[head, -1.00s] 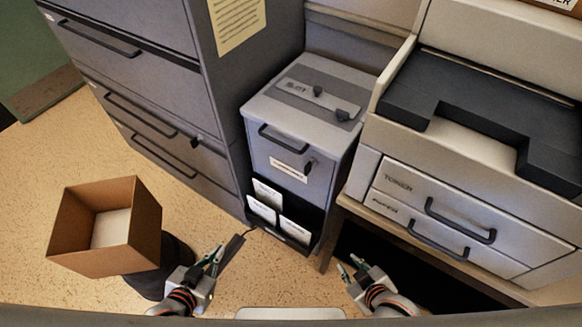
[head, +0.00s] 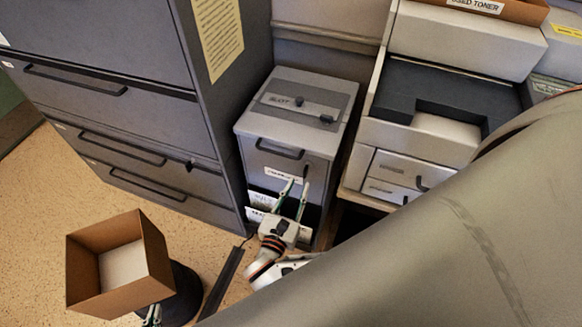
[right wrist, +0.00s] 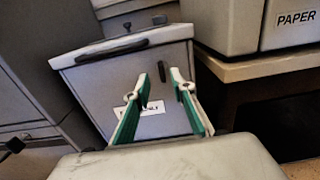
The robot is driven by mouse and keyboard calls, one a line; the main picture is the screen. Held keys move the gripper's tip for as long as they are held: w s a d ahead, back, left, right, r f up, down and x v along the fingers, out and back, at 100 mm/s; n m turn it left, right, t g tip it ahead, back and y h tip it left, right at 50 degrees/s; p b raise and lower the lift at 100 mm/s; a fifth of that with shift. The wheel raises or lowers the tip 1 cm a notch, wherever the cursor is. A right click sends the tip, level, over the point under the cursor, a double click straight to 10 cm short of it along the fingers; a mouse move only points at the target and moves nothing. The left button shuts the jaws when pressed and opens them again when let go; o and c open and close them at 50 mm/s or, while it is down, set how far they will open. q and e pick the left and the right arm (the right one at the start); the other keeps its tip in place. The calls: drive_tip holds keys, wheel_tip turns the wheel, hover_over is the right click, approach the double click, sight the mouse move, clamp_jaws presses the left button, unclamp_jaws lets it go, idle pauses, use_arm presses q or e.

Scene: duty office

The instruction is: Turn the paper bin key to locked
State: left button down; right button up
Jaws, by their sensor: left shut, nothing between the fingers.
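The grey paper bin (head: 255,160) stands between the cabinet and the printer. It has a slotted top, a black handle and a white label on its front. Its dark key (right wrist: 161,71) sits right of the label and looks roughly upright in the right wrist view; in the head view it is partly masked by a fingertip. My right gripper (head: 297,184) is open in front of the bin. In the right wrist view its fingertips (right wrist: 159,77) stand apart, one either side of the key; contact cannot be told. My left gripper (head: 152,314) is shut and empty at the bottom edge, mostly cut off.
A grey drawer cabinet (head: 130,112) stands left of the bin. The printer (head: 400,132) is at the right, partly hidden by my right arm. An open cardboard box (head: 152,245) sits on a dark round stand at lower left. Papers fill the bin's lower front rack.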

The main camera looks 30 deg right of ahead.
sight(304, 174)
drive_tip(key=x, duration=0.7)
drive_tip(key=shift+w+d+p, duration=0.15)
drive_tip(key=shift+d+p, duration=0.2)
drive_tip(key=shift+d, duration=0.05)
clamp_jaws()
